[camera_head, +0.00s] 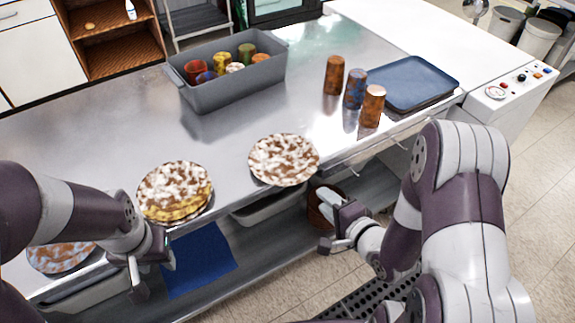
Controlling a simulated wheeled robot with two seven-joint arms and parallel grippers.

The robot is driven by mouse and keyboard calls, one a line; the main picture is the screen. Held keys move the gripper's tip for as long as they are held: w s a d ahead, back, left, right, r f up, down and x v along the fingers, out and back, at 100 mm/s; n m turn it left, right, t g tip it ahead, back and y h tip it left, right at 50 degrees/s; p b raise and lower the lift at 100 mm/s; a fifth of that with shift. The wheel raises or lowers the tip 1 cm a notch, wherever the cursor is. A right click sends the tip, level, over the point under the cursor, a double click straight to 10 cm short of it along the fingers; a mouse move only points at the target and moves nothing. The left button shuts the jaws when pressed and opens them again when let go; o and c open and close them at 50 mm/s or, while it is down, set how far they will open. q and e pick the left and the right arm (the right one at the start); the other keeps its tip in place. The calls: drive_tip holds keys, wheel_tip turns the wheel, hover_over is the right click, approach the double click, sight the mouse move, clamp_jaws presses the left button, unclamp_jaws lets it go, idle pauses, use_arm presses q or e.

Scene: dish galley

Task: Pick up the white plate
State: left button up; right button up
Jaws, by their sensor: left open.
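A single white plate with brown stains (284,160) lies near the front edge of the steel counter, at the middle. A stack of plates (175,188) is left of it, with a brown-stained white plate on top and yellow ones below. Another stained plate (60,257) is at the lower left, partly hidden by my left arm. My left gripper (152,275) is open and empty, in front of and below the stack, apart from it. My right gripper (332,220) looks open and empty, past the counter's front edge, to the lower right of the single plate.
A grey bin (230,95) holding several coloured cups stands at the back. Three patterned cups (355,88) stand beside a dark blue tray (412,83) at the right. A blue sheet (200,258) shows below the front edge. The counter between bin and plates is clear.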

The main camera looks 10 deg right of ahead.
sight(300, 181)
drive_tip(key=x, duration=1.2)
drive_tip(key=shift+a+f, duration=0.1)
drive_tip(key=shift+a, duration=0.1)
drive_tip(key=shift+s, duration=0.15)
clamp_jaws()
